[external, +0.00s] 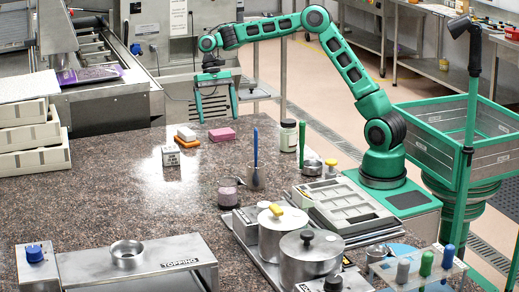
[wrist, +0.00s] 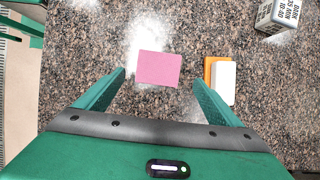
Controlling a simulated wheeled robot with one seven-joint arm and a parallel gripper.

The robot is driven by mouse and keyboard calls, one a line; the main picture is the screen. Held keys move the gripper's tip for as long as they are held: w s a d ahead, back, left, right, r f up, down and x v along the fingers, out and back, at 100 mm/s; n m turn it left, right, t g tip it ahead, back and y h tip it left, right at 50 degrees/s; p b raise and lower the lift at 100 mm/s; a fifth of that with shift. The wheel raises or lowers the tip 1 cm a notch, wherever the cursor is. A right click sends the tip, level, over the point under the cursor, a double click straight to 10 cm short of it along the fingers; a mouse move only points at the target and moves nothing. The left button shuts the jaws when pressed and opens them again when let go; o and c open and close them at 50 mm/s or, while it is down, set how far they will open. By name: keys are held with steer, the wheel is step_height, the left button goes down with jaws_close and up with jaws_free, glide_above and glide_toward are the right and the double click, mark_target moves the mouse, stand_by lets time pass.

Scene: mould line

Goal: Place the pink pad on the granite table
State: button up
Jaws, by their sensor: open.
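The pink pad (external: 222,134) lies flat on the speckled granite table (external: 150,205), near its far edge. It also shows in the wrist view (wrist: 158,69), just beyond and between the fingertips. My gripper (external: 216,119) is open and empty above the table. In the wrist view its two green fingers (wrist: 160,80) stand wide apart, one to each side of the pad. The gripper does not appear to touch the pad.
An orange block with a white block (external: 187,134) lies left of the pad, with a small printed box (external: 171,155) nearby. The table's middle left is clear.

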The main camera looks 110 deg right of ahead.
mark_target(222, 131)
steer(key=shift+x, duration=2.6)
steer(key=shift+s+a, duration=0.1)
steer(key=shift+a, duration=0.1)
steer(key=c, duration=1.2)
steer(key=shift+r, duration=0.15)
steer(key=shift+r, duration=0.5)
steer(key=r, duration=0.2)
steer(key=a+r, duration=0.1)
steer(key=shift+s+a+r, duration=0.1)
steer(key=shift+r, duration=0.25)
steer(key=a+r, duration=0.2)
steer(key=a, duration=0.1)
steer(key=a+r, duration=0.2)
steer(key=a, duration=0.2)
steer(key=a+r, duration=0.2)
steer(key=a, duration=0.1)
steer(key=shift+s+a, duration=0.25)
steer(key=shift+s, duration=0.1)
